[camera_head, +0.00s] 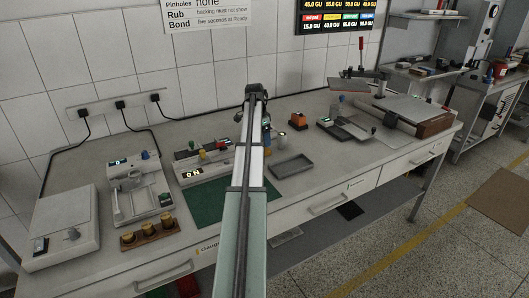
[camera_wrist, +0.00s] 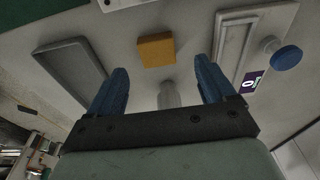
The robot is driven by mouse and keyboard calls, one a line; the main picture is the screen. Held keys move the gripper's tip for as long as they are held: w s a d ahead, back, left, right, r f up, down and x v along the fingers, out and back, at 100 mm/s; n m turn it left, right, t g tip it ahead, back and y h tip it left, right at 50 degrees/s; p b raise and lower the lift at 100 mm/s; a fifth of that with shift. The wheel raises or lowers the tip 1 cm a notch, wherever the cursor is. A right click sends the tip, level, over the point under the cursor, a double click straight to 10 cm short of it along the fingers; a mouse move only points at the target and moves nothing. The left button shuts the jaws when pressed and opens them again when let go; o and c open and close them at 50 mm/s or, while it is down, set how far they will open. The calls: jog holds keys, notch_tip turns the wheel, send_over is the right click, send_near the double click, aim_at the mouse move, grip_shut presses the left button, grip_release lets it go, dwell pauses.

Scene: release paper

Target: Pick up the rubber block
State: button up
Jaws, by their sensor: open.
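An orange-yellow block (camera_wrist: 156,50), which looks like the rubber block, lies on the pale bench top in the wrist view. My gripper (camera_wrist: 163,80) has its two blue fingers spread wide, with nothing held between them. The block is beyond the fingertips, roughly centred on the gap and a little left of its middle. A pale rounded object (camera_wrist: 168,95) shows between the fingers, nearer the palm; I cannot tell what it is. In the head view my arm covers the middle of the bench, and I cannot clearly make out the block or the fingers there.
A grey tray (camera_wrist: 70,65) lies left of the block in the wrist view; it also shows in the head view (camera_head: 291,165). A pale device (camera_wrist: 235,45) with a blue knob (camera_wrist: 287,58) stands on the right. A green mat (camera_head: 207,205) lies at the bench front.

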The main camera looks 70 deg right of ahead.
jog(key=shift+s+d+f, duration=0.1)
jog(key=shift+s+f, duration=0.1)
jog(key=shift+f, duration=1.1)
jog(key=shift+s+d+f, duration=0.1)
jog(key=shift+s+f, duration=0.1)
jog(key=shift+f, duration=1.05)
jog(key=c, duration=1.1)
jog(key=shift+c, duration=0.2)
